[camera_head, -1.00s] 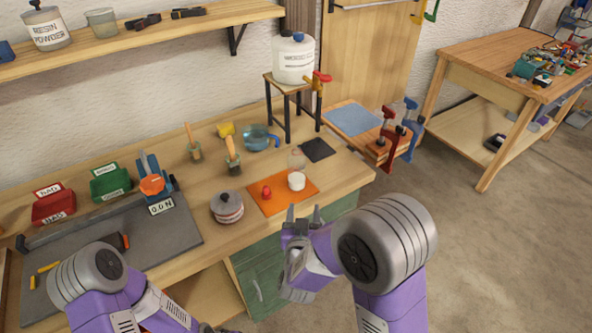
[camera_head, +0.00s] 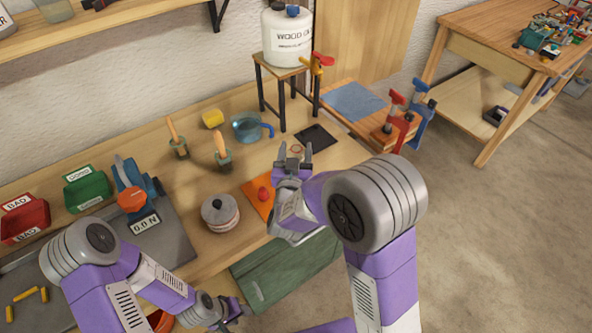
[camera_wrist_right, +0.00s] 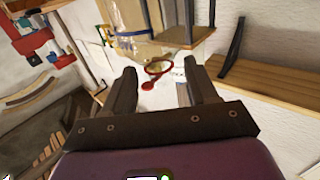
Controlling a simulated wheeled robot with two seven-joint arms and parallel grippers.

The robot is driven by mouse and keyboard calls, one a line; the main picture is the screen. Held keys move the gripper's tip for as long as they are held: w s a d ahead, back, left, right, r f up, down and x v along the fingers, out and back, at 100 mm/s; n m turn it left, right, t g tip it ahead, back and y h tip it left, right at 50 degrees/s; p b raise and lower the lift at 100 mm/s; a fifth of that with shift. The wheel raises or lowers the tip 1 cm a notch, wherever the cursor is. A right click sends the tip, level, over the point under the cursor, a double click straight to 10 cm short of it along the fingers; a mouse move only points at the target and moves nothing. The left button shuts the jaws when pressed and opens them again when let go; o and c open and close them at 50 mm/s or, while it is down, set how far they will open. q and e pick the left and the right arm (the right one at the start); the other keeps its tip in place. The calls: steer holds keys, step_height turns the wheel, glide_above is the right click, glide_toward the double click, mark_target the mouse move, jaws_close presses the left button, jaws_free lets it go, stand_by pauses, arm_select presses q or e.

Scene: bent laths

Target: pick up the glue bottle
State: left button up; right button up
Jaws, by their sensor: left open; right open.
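The glue bottle (camera_head: 297,149), a small clear bottle with white in its lower part a second ago, is now mostly hidden behind my right gripper (camera_head: 294,157). Only its rim seems to show between the fingertips in the head view. The right gripper is open over the orange mat (camera_head: 253,187); I cannot tell if it touches the bottle. A red cap-like piece (camera_head: 264,194) is on the mat. My left gripper (camera_head: 231,313) is open, low near the bench front.
A white wood glue tank (camera_head: 287,38) with a red-handled tap stands on a stool. A round tin (camera_head: 220,212), a blue jug (camera_head: 249,127), brushes (camera_head: 222,153) and a dark square pad (camera_head: 315,137) are nearby. Clamps (camera_head: 405,113) stand at right.

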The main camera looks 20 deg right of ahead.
steer(key=shift+x, duration=0.9)
steer(key=shift+c, duration=0.2)
jaws_close()
